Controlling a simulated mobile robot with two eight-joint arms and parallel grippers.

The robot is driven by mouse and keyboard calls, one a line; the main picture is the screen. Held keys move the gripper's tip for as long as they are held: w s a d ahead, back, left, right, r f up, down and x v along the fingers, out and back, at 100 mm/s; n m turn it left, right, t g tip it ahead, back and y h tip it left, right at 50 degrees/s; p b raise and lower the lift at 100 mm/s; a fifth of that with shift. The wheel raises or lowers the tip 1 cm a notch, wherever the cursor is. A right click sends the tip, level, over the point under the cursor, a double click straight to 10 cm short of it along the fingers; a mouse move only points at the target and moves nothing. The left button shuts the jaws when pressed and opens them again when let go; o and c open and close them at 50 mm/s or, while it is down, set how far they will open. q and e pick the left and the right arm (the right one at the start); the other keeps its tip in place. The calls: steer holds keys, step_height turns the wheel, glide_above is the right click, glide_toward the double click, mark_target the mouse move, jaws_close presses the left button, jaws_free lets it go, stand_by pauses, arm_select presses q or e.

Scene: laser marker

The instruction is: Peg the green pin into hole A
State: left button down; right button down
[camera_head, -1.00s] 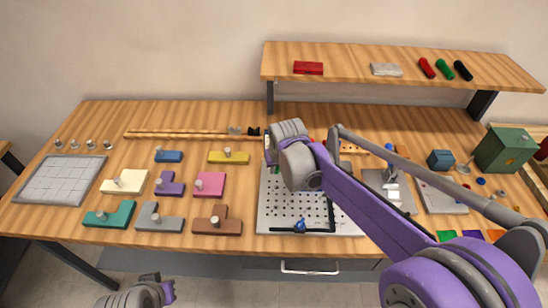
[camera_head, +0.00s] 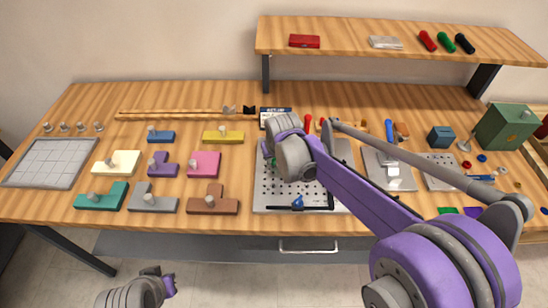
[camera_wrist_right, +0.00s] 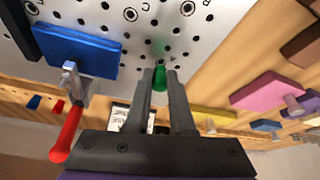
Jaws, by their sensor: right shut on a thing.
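The green pin (camera_wrist_right: 160,80) is held between the fingertips of my right gripper (camera_wrist_right: 160,74) in the right wrist view. The gripper is over the white perforated board (camera_wrist_right: 140,45), where letters such as C mark holes. The pin's far end points at the board; I cannot tell whether it touches or enters a hole. In the head view my right wrist covers part of the board (camera_head: 262,197). My left gripper (camera_head: 162,279) is low at the bottom left, away from the table; its opening is unclear.
A blue block clamp (camera_wrist_right: 80,50) with a red handle (camera_wrist_right: 66,135) stands beside my right gripper. Coloured blocks with knobs, such as the pink one (camera_head: 203,165), lie left of the board. A shelf (camera_head: 360,43) is above the back of the table.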

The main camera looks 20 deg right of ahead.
steer(key=shift+f+b, duration=0.35)
steer(key=shift+f, duration=0.25)
stand_by(0.8)
steer(key=c, duration=0.7)
jaws_free()
steer(key=v, duration=1.1)
steer(key=shift+p, duration=0.4)
steer(key=shift+s+f, duration=0.1)
steer(key=shift+t, duration=0.3)
steer(key=s+f, duration=0.1)
steer(key=s, duration=0.3)
steer(key=s+d+f, duration=0.1)
steer(key=s, duration=0.4)
steer(key=s+d+f+p, duration=0.1)
steer(key=s, duration=0.3)
steer(key=shift+s, duration=0.3)
steer(key=s+f, duration=0.5)
steer(key=s, duration=0.3)
steer(key=shift+d, duration=0.45)
